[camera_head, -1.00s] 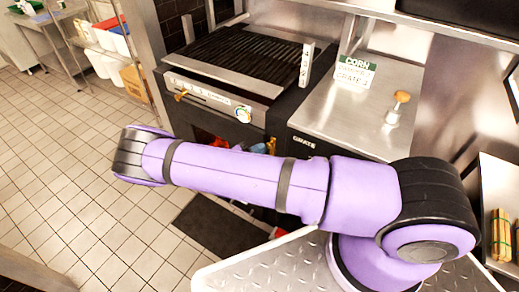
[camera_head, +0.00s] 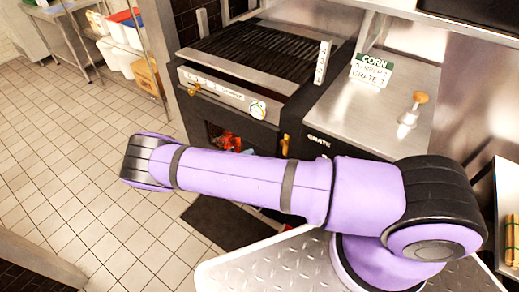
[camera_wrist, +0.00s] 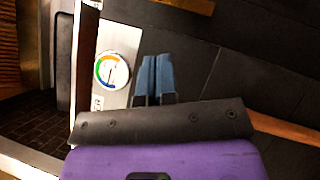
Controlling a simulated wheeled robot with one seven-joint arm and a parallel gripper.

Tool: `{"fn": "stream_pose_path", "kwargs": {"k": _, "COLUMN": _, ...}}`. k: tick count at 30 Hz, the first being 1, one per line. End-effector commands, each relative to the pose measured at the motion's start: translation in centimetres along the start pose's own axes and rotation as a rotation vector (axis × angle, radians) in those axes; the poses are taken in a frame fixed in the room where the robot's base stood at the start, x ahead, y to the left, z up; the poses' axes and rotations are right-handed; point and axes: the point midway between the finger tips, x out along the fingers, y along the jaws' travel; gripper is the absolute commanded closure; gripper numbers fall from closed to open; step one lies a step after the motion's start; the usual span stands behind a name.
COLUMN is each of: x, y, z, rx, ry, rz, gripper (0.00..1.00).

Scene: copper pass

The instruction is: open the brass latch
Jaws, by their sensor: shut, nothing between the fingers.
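A brass latch (camera_head: 284,145) sits upright on the dark front of the grill unit, right of the glowing opening. A second brass-coloured handle (camera_head: 193,90) is at the left end of the steel control strip. My gripper (camera_wrist: 157,60) shows in the wrist view with its two blue fingers shut together and empty. In the head view my arm hides most of it; a small blue part shows just left of the latch. In the wrist view the fingers are beside the round dial (camera_wrist: 112,70). I cannot tell whether they touch the latch.
The grill (camera_head: 262,50) has black bars on top. A steel counter (camera_head: 370,115) to its right carries a corn sign (camera_head: 370,68) and a wooden-knobbed tool (camera_head: 413,108). Tiled floor (camera_head: 70,170) is open at the left. A dark mat (camera_head: 222,222) lies before the grill.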

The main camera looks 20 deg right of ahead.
Motion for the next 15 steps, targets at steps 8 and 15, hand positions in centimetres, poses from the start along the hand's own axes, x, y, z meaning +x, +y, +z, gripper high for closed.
{"fn": "stream_pose_path", "kwargs": {"k": 8, "x": -3.2, "y": -0.1, "z": 0.0, "rx": 0.000, "ry": 0.000, "rz": 0.000, "gripper": 1.00}}
{"fn": "stream_pose_path", "kwargs": {"k": 15, "x": -3.6, "y": -0.1, "z": 0.0, "rx": 0.000, "ry": -0.001, "rz": 0.000, "gripper": 1.00}}
